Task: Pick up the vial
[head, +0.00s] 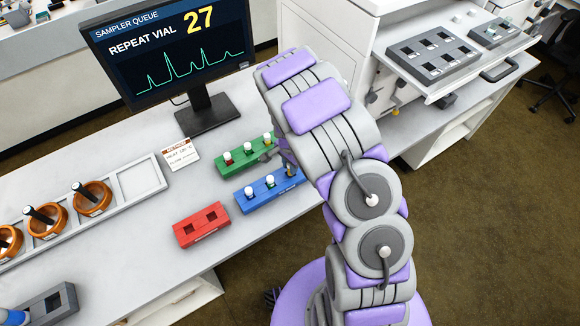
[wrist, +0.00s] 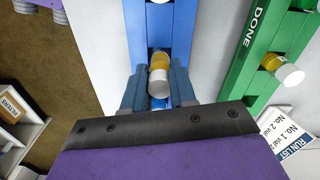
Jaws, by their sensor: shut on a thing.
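A vial (wrist: 158,74) with an amber body and a white cap shows in the wrist view between the two fingers of my gripper (wrist: 160,88). The fingers are shut on it from both sides. The vial is over the blue rack (wrist: 160,28); I cannot tell if its base still sits in a slot. In the head view my gripper (head: 287,160) is at the right end of the blue rack (head: 262,197), mostly hidden by my arm. Two other white-capped vials (head: 270,181) stand in that rack.
A green rack (head: 235,163), labelled "DONE" in the wrist view, stands behind the blue one and holds white-capped vials. A monitor (head: 170,45) reads "REPEAT VIAL 27". A small card (head: 181,154) stands left of the green rack.

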